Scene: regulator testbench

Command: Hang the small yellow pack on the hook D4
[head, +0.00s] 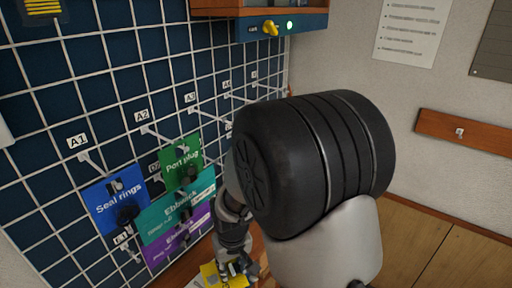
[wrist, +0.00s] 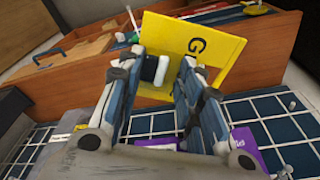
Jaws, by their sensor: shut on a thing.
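The yellow pack (head: 211,274) is low in the head view, at my gripper (head: 236,268). In the wrist view the yellow pack (wrist: 215,42) is tilted, with part of a dark word starting with G showing. My gripper (wrist: 155,75) is shut on it, with a black and white piece between the fingers. The pack is partly hidden by the fingers. Hook D4 cannot be made out; my arm covers much of the lower right of the grid board (head: 60,115).
Blue (head: 116,205), green (head: 181,162), teal (head: 178,206) and purple (head: 180,243) packs hang on the grid's left part, close to my arm. An orange-brown box (wrist: 60,65) shows in the wrist view. A cabinet (head: 260,8) with a yellow knob (head: 271,28) is above.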

